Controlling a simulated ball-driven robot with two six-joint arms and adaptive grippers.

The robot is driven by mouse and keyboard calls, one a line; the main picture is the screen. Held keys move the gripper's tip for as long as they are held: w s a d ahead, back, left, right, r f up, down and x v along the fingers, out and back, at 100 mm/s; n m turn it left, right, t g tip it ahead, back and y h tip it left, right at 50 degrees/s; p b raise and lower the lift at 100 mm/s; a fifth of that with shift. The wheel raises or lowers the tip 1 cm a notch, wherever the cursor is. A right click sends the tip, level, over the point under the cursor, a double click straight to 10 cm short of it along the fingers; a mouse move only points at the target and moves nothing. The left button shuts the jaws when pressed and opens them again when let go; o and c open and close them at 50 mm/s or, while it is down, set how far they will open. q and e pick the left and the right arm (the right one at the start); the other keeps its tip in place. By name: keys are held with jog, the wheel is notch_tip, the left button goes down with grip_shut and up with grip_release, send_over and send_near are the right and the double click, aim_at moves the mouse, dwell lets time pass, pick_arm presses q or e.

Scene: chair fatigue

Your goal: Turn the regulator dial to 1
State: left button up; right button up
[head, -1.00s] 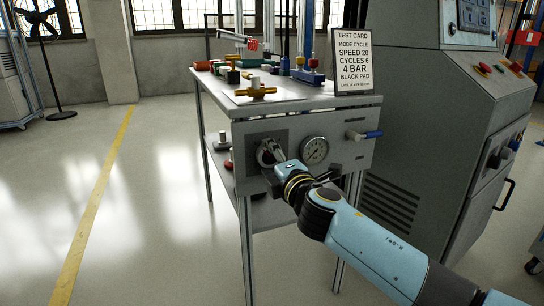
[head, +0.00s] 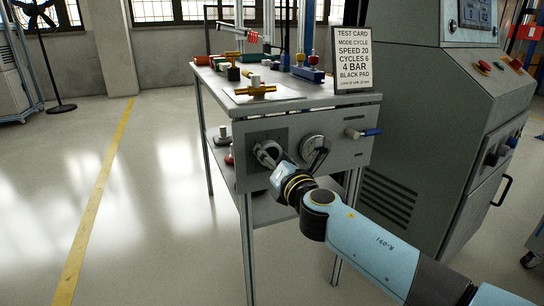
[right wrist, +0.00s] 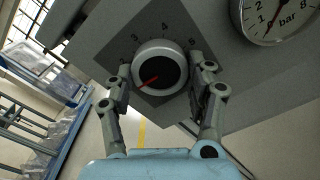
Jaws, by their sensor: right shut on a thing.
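The regulator dial (right wrist: 162,58) is a round pale knob with a dark face and a red pointer line, set on a dark square plate. The pointer aims to the lower left in the right wrist view. My right gripper (right wrist: 165,72) is shut on the dial, one finger on each side. In the head view the right gripper (head: 273,160) is at the dial on the front panel (head: 345,152) of the bench. My left gripper is not in view.
A pressure gauge (right wrist: 276,16) marked bar sits right of the dial. A blue-handled valve (head: 364,133) is further right on the panel. A test card (head: 351,58) stands on the bench top (head: 300,101) and reads 4 BAR. A grey machine (head: 425,130) stands close on the right.

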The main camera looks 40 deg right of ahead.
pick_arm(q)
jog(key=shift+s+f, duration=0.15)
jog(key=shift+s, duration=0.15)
pick_arm(e)
jog(key=shift+f+n, duration=0.15)
jog(key=shift+n, duration=0.15)
jog(key=shift+s, duration=0.1)
jog(key=o, duration=1.2)
jog(key=shift+a, duration=0.1)
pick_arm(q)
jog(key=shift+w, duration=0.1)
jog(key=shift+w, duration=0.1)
pick_arm(e)
jog(key=shift+v, duration=5.95)
